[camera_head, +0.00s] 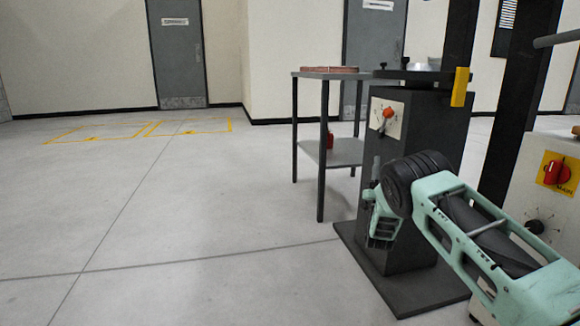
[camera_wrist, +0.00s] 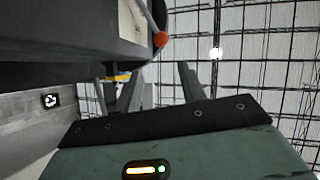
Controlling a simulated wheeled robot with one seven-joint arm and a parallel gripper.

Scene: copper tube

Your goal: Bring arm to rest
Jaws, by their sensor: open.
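My arm reaches in from the lower right in the head view, its teal links bent at a dark joint in front of the grey machine pedestal (camera_head: 408,150). In the wrist view my gripper (camera_wrist: 160,78) shows two dark fingers standing apart, with nothing seen between them. In the wrist view a dark machine body with an orange-red knob (camera_wrist: 160,40) is close at the upper left of the fingers.
A small metal side table (camera_head: 345,75) stands left of the pedestal, with copper-coloured pieces (camera_head: 330,69) on top and a red object (camera_head: 330,140) on its shelf. A control cabinet with a red switch (camera_head: 556,172) is at the right. The floor at left is clear.

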